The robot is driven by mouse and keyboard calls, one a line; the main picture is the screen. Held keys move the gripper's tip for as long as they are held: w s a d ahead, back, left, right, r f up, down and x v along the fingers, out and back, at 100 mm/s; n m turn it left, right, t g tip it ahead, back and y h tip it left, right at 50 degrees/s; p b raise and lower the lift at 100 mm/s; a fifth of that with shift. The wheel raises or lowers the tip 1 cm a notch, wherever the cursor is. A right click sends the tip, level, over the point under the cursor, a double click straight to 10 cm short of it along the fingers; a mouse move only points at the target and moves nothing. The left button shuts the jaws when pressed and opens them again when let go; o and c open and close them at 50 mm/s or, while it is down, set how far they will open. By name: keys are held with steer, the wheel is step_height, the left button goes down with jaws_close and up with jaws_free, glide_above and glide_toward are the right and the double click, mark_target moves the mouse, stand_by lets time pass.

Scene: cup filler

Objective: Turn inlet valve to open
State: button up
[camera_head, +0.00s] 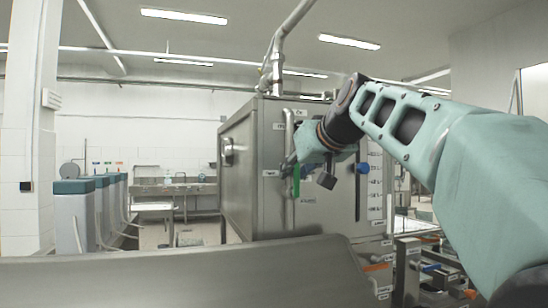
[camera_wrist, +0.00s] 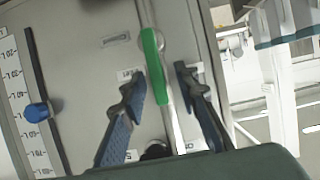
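A green valve handle (camera_head: 296,181) lies along a vertical pipe on the front of the steel filler cabinet (camera_head: 245,170). It also shows as a long green bar (camera_wrist: 153,66) in the wrist view. My gripper (camera_wrist: 158,82) is open there, with one finger on each side of the handle's near end. I see a gap on both sides, so the fingers do not appear closed on it. In the head view my wrist covers part of the cabinet front.
A blue knob (camera_wrist: 38,111) sits beside a litre scale (camera_wrist: 22,95); it also shows in the head view (camera_head: 362,168). Grey bins (camera_head: 75,205) stand at the left. A steel surface (camera_head: 180,275) crosses the foreground. Low machinery (camera_head: 405,270) stands at the lower right.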

mark_target(296, 127)
steer(key=shift+r, duration=4.85)
